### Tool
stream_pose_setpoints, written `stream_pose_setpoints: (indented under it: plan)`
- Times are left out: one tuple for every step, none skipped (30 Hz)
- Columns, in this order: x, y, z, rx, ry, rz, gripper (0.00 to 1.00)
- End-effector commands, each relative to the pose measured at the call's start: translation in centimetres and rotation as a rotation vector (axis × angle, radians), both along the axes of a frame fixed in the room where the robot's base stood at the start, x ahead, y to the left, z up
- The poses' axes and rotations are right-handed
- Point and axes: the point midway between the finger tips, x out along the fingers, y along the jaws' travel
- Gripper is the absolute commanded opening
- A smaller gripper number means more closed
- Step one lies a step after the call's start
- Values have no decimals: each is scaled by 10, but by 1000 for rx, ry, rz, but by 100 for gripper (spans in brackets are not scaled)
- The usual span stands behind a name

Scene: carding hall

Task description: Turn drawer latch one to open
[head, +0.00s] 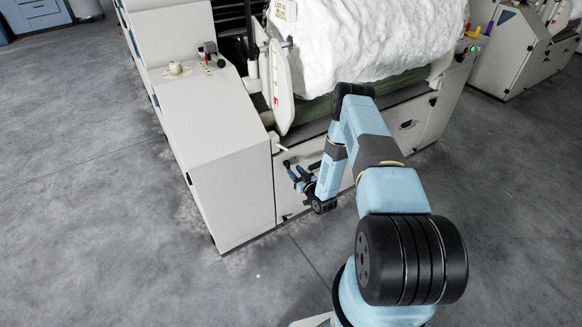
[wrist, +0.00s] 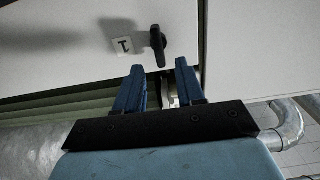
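In the wrist view, drawer latch one (wrist: 158,46) is a dark handle on a pale panel, lying nearly vertical in the picture. A small white tag (wrist: 123,45) marked 1 sits to its left. My gripper (wrist: 159,68) has two blue fingers spread apart with the latch just beyond and between their tips. The fingers look empty, and I cannot tell whether they touch the latch. In the head view, my gripper (head: 293,168) is close to the machine's pale front panel (head: 290,203). The latch cannot be made out there, near my gripper and arm.
The pale machine cabinet (head: 215,140) stands left of my arm. A white fibre roll (head: 360,40) rests above the panel. Another dark latch (head: 407,124) is on the panel to the right. A silver pipe (wrist: 288,122) shows in the wrist view. Grey floor is clear at left.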

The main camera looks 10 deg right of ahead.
Motion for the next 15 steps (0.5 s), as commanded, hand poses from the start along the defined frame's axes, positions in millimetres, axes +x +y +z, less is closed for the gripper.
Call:
stream_pose_setpoints:
  plan:
    - [8,3,0,0,-2,1,38]
    - [13,5,0,0,-2,1,38]
    - [18,6,0,1,-2,1,38]
    - [22,8,0,0,-1,1,38]
    - [26,9,0,0,-1,1,38]
    - [30,10,0,0,-1,1,38]
    - [33,11,0,0,-1,1,38]
    - [36,12,0,0,0,1,38]
    - [39,13,0,0,0,0,38]
    - [40,13,0,0,0,0,38]
    - [42,14,0,0,0,0,38]
    - [43,14,0,0,0,0,38]
    - [44,15,0,0,0,0,38]
    - [45,15,0,0,0,0,38]
    - [45,15,0,0,1,0,38]
